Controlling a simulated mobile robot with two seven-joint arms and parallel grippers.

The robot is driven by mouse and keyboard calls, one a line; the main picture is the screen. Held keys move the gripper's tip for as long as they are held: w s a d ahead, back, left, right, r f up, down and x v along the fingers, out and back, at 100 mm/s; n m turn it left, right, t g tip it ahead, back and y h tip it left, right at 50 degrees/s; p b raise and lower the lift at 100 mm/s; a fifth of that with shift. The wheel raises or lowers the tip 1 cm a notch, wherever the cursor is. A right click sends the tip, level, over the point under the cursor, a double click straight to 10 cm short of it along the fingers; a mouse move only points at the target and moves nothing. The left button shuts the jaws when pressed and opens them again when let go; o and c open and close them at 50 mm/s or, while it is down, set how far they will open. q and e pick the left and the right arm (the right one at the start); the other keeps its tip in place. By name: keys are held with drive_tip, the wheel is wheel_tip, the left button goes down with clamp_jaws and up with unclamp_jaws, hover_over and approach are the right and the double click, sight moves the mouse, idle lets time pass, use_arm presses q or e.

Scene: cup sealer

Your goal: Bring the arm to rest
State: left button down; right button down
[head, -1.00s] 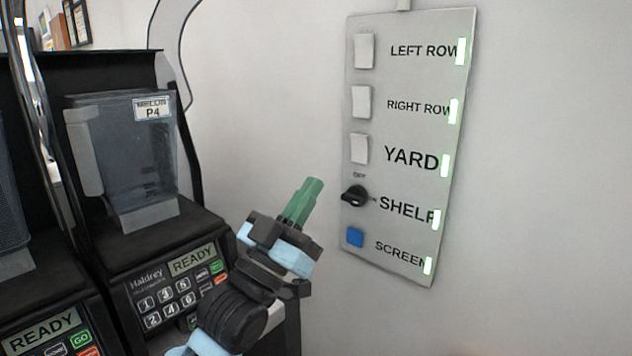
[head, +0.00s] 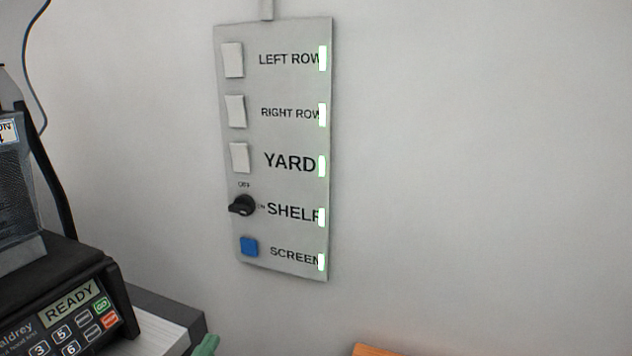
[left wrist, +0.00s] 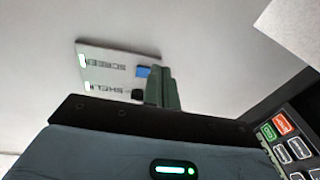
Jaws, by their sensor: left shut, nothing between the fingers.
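Only the green fingertips of my left gripper (head: 206,346) show at the bottom edge of the head view, below and left of the wall panel. In the left wrist view my left gripper (left wrist: 163,86) has its green fingers together, with nothing between them. Its fingers point toward the wall and overlap the lower part of the panel (left wrist: 110,68) in that picture. The rest of the left arm is out of the head view. My right gripper is in neither view.
The grey panel (head: 285,225) on the wall has three white switches, a black knob (head: 242,206) and a blue button (head: 249,246); all its lights glow. A black machine (head: 70,270) reading READY stands at left. An orange thing (head: 378,350) shows at the bottom. Wall at right is bare.

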use_arm(q)
drive_tip(key=s+a+f+g+y, duration=0.1)
drive_tip(key=s+f+g, duration=0.9)
drive_tip(key=s+f, duration=2)
drive_tip(key=shift+a+f+y, duration=0.15)
drive_tip(key=shift+f+y, duration=0.55)
drive_tip(key=shift+f, duration=0.2)
